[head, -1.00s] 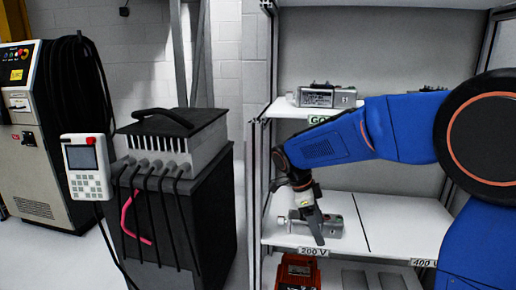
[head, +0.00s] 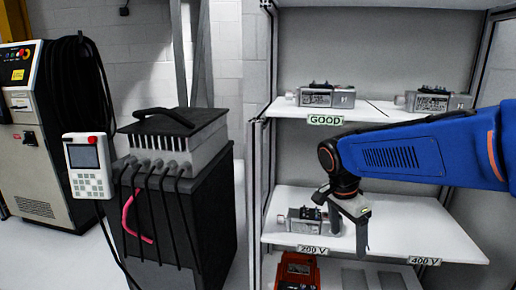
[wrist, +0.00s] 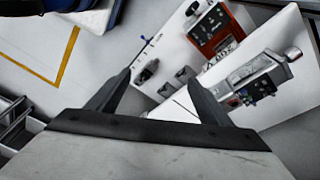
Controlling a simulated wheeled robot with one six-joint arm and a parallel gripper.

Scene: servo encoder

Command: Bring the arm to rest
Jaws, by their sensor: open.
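My gripper (head: 350,228) is over the shelf board with the 200 V and 400 V labels, just right of a grey servo motor (head: 305,220). My blue arm reaches in from the right. In the wrist view my gripper (wrist: 158,90) has its two dark fingers spread apart with nothing between them. The servo motor also shows in the wrist view (wrist: 258,80), to the right of the fingers and apart from them there. In the head view the fingers partly overlap one another.
The shelf board (head: 410,225) is clear to the right of my gripper. Two more motors (head: 326,95) (head: 432,101) sit on the upper GOOD shelf (head: 375,112). A red device (head: 298,272) is below. A black cabinet (head: 180,220) with cables and a teach pendant (head: 88,165) stands left.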

